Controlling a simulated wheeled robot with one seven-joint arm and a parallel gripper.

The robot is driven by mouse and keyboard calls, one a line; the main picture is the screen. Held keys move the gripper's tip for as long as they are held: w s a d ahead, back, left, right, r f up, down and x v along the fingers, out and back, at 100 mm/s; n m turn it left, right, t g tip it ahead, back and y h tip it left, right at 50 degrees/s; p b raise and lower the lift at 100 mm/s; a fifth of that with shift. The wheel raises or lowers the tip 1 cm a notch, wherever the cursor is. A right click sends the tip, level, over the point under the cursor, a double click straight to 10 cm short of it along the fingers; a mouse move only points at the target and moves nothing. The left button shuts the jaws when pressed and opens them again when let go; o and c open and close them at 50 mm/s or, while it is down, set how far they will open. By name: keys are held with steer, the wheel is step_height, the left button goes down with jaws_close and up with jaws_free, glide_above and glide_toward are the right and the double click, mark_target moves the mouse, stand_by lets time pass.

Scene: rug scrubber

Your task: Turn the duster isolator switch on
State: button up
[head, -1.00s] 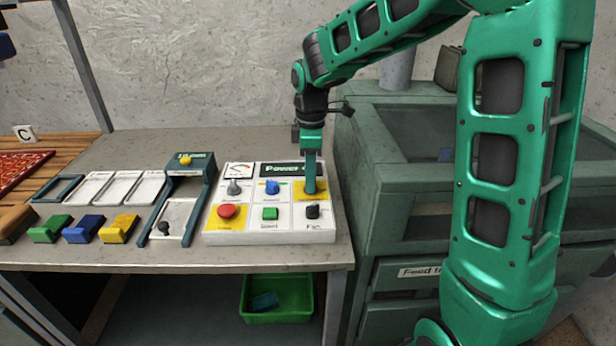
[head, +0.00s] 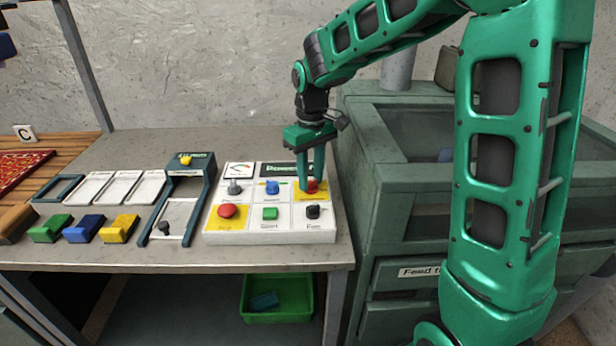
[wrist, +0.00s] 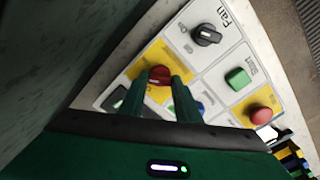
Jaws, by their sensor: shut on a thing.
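The white control panel (head: 290,238) lies on the bench. Its red rotary switch (head: 312,187) sits on a yellow square at the far right; the square's label is too small to read. My gripper (head: 310,186) points down at this switch, one finger on each side. In the wrist view the red switch (wrist: 159,76) is between the two green fingertips (wrist: 161,80), which are closed on it. The fingers partly hide the switch and its yellow square.
A blue knob (head: 272,187), a grey toggle (head: 234,187), a red button (head: 228,211), a green button (head: 270,213) and a black fan knob (head: 313,211) share the panel. A green-grey cabinet (head: 390,190) stands close on the right.

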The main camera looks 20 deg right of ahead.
steer(key=m, duration=0.3)
steer(key=shift+w+r+m, duration=0.15)
steer(key=shift+w+m, duration=0.1)
steer(key=shift+m, duration=1.85)
steer(key=o, duration=1)
steer(key=shift+o, duration=0.2)
steer(key=shift+s, duration=0.1)
step_height(320, 180, up, 11)
steer(key=shift+f, duration=0.2)
